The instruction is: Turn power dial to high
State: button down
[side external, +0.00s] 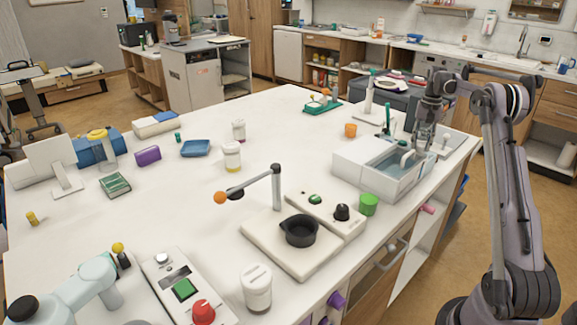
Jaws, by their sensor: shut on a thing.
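A black dial (342,212) stands on a low white control panel (325,222), to the right of a green button (315,199). The fingertips are small and partly hidden, so the grip is hard to make out.
A black pot (301,230) stands on the white plate in front of the panel. A grey post (276,186) with a side arm rises behind it. A green cup (369,204) stands right of the panel. The white table's middle (290,150) is mostly clear.

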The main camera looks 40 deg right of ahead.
aim_at(421, 145)
jog(key=m, duration=0.3)
jog(key=shift+m, duration=2.1)
jog(key=c, duration=1)
grip_release()
jog(key=shift+r, duration=0.1)
notch_tip(421, 145, up, 12)
jog(key=shift+f, duration=0.1)
